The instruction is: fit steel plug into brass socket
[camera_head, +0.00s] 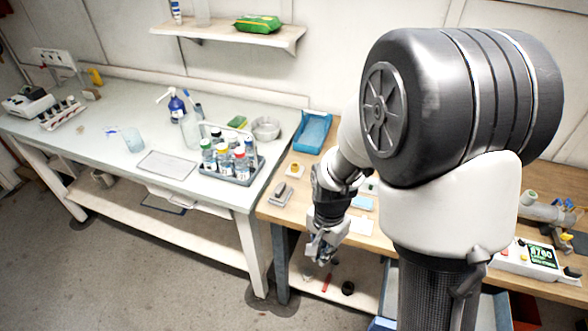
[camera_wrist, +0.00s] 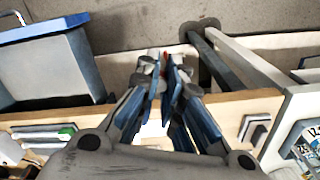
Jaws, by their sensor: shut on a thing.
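My gripper (camera_head: 322,250) hangs just off the front edge of the wooden bench, pointing down. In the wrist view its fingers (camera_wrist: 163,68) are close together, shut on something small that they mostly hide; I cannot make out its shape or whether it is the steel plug. A small yellow, brass-like piece on a pale base (camera_head: 294,170) stands on the wooden bench, behind and left of my gripper. It may be the brass socket, but it is too small to be sure. A grey block with a raised part (camera_head: 281,194) lies nearer the edge and also shows in the wrist view (camera_wrist: 255,128).
The wooden bench (camera_head: 271,211) also bears a blue tray (camera_head: 313,131) and a device with a green display (camera_head: 541,256). The white table (camera_head: 100,122) on the left carries a bottle rack (camera_head: 243,178). A blue bin (camera_wrist: 45,62) stands below the bench edge.

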